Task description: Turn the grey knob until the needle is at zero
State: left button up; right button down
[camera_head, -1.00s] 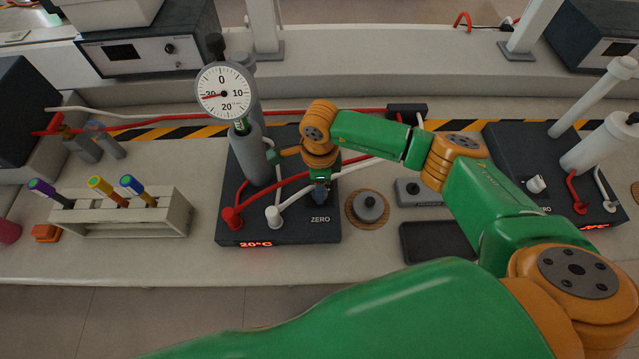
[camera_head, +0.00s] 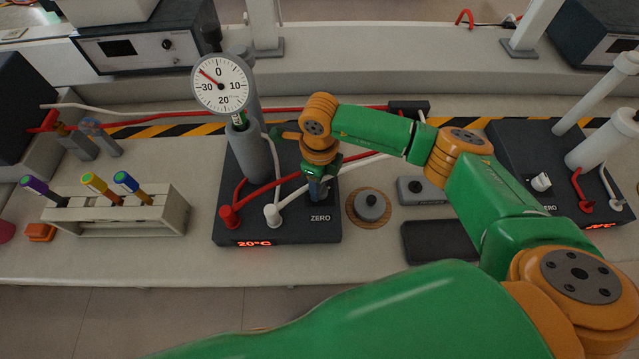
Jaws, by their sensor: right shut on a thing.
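The round white gauge dial (camera_head: 232,95) stands on a grey cylinder at the back of the dark box (camera_head: 290,231). Its red needle (camera_head: 209,77) points up and left, between the 30 mark at the left and the 0 at the top. My right gripper (camera_head: 318,193) reaches down to the box top just above the "ZERO" label. It is shut on the grey knob, which is mostly hidden by the fingers. My left gripper is not in view.
Red and white hoses (camera_head: 290,181) run from the box close to my right gripper. A grey weight (camera_head: 370,206) sits on a round mat to the right. A tube rack (camera_head: 125,219) stands at the left. A second dark box (camera_head: 520,165) is at the right.

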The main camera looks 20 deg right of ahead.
jog(key=m+b, duration=0.1)
jog(key=m, duration=0.3)
jog(key=shift+m, duration=0.7)
jog(key=shift+c, duration=1.9)
grip_release()
notch_tip(320, 180, up, 6)
jog(key=shift+r+b, duration=0.15)
jog(key=shift+b, duration=0.85)
jog(key=shift+r, duration=0.45)
